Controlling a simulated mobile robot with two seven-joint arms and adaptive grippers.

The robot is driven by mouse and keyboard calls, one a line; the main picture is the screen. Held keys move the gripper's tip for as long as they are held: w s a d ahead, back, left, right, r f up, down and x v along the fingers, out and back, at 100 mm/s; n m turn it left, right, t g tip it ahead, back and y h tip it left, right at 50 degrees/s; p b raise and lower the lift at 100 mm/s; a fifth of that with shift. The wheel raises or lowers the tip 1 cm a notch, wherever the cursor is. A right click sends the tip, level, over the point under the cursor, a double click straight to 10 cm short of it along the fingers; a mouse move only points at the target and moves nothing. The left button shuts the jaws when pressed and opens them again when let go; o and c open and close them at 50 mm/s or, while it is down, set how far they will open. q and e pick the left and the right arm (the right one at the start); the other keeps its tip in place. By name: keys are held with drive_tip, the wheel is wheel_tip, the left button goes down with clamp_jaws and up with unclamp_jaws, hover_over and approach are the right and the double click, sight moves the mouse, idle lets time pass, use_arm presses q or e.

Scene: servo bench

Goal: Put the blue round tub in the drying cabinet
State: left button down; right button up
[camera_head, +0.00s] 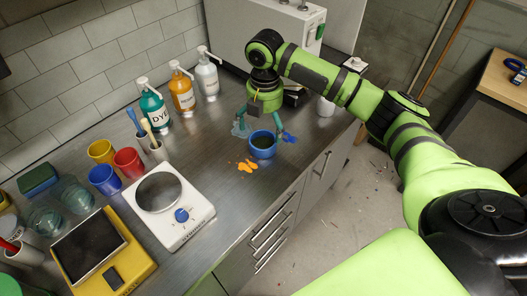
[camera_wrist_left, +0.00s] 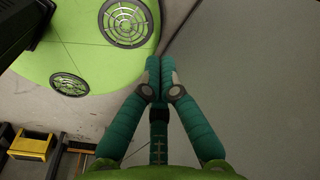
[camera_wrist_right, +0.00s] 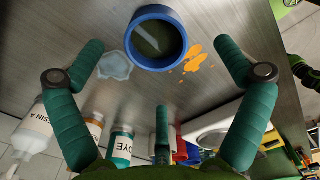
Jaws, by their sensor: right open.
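The blue round tub (camera_head: 263,150) stands upright on the metal bench, near its front edge. Its dark inside shows from above. My right gripper (camera_head: 267,122) is open just above and behind the tub. In the right wrist view the tub (camera_wrist_right: 157,62) shows beyond and between the spread fingers, with clear gaps to both. The grey box-shaped cabinet (camera_head: 240,40) at the back of the bench looks like the drying cabinet; my right arm hides part of its front. My left gripper (camera_wrist_left: 160,70) shows only in the left wrist view, fingers together and empty.
An orange spill (camera_head: 247,166) and a pale bluish patch (camera_head: 240,129) lie beside the tub. Pump bottles, including a teal dye bottle (camera_head: 153,108), line the wall. A white hotplate (camera_head: 172,217), coloured cups and a yellow device (camera_head: 103,262) fill the left side.

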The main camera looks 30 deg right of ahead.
drive_tip(key=p, duration=0.2)
hover_over(264, 147)
drive_tip(key=f, duration=0.4)
drive_tip(key=shift+w+d+f, duration=0.15)
drive_tip(key=shift+d+f, duration=0.1)
drive_tip(key=shift+a+f, duration=0.25)
drive_tip(key=shift+f, duration=0.95)
drive_tip(key=shift+d+f, duration=0.1)
drive_tip(key=c, duration=1.6)
use_arm(q)
drive_tip(key=shift+w+d+r, duration=0.1)
drive_tip(key=shift+d+r, duration=0.6)
drive_tip(key=shift+d, duration=0.25)
drive_tip(key=shift+w+d+r, duration=0.1)
drive_tip(key=shift+d+r, duration=0.55)
drive_tip(key=shift+d, duration=0.25)
